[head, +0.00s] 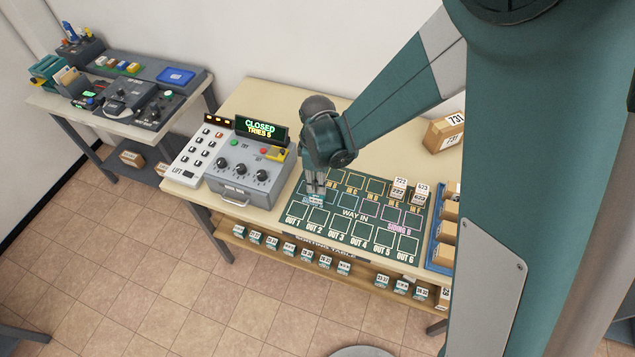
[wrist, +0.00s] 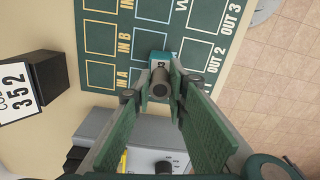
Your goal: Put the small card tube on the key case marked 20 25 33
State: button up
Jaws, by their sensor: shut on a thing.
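The small card tube (wrist: 160,85) is a short grey-brown cylinder in the wrist view, its round end facing the camera. My gripper (wrist: 160,92) has its fingers on either side of the tube and is shut on it. Just beyond the tube is a small teal case with a pale label (wrist: 158,57) on the dark green mat. In the head view this case (head: 313,201) shows right under my gripper (head: 315,190), above OUT 2. Its label is mostly covered, so I cannot read its marks. I cannot tell whether tube and case touch.
The green mat (head: 357,212) has marked squares; two white-labelled blocks (head: 399,185) stand at its right. Several labelled cases (head: 306,254) line the lower shelf. A blue tray (head: 433,247) holds boxes at right.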

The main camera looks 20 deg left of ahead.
jog(key=shift+f, duration=0.2)
jog(key=o, duration=0.7)
jog(key=shift+c, duration=0.2)
jog(key=shift+r, duration=0.25)
notch_tip(320, 180, up, 12)
dwell(0.6)
dwell(0.6)
jog(key=shift+d, duration=0.1)
